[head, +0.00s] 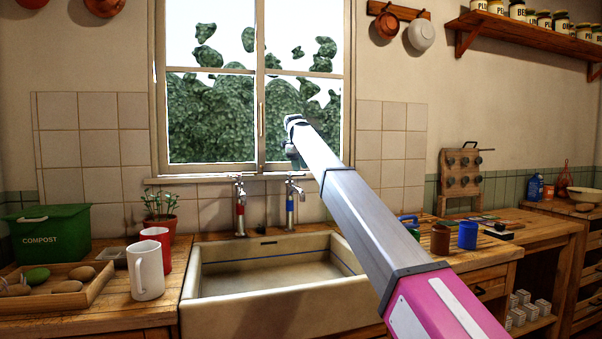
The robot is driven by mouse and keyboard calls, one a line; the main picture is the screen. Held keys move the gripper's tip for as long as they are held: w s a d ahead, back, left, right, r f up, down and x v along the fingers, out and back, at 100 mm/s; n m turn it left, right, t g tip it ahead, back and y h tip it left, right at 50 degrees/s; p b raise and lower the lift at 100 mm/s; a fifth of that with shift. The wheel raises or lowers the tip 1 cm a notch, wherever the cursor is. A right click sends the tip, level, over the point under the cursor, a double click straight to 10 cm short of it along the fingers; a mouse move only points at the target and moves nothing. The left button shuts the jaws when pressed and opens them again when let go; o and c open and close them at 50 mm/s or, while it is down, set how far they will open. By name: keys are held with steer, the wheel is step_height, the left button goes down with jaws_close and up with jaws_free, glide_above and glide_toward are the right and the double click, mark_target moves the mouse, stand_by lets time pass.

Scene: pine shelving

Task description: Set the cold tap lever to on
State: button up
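The cold tap (290,206), marked with a blue band, stands behind the right side of the sink (285,308). Its metal lever is near the top of the tap, too small for me to read its setting. The hot tap (239,208), with a red band, stands to its left. My arm reaches in from the lower right. My gripper (291,150) is at the arm's far end, in front of the window and above the cold tap in the picture. It appears apart from the tap. Its fingers are too small and turned away to show whether they are open.
A white mug (147,270), a red mug (157,246) and a potted plant (159,214) stand left of the sink. A wooden tray (85,296) and green compost bin (45,238) are farther left. A blue mug (467,235) stands right. The sink basin looks empty.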

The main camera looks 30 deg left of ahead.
step_height(320, 180, up, 7)
steer(key=s, duration=0.1)
steer(key=shift+s+a+r, duration=0.2)
steer(key=shift+a, duration=0.05)
stand_by(0.3)
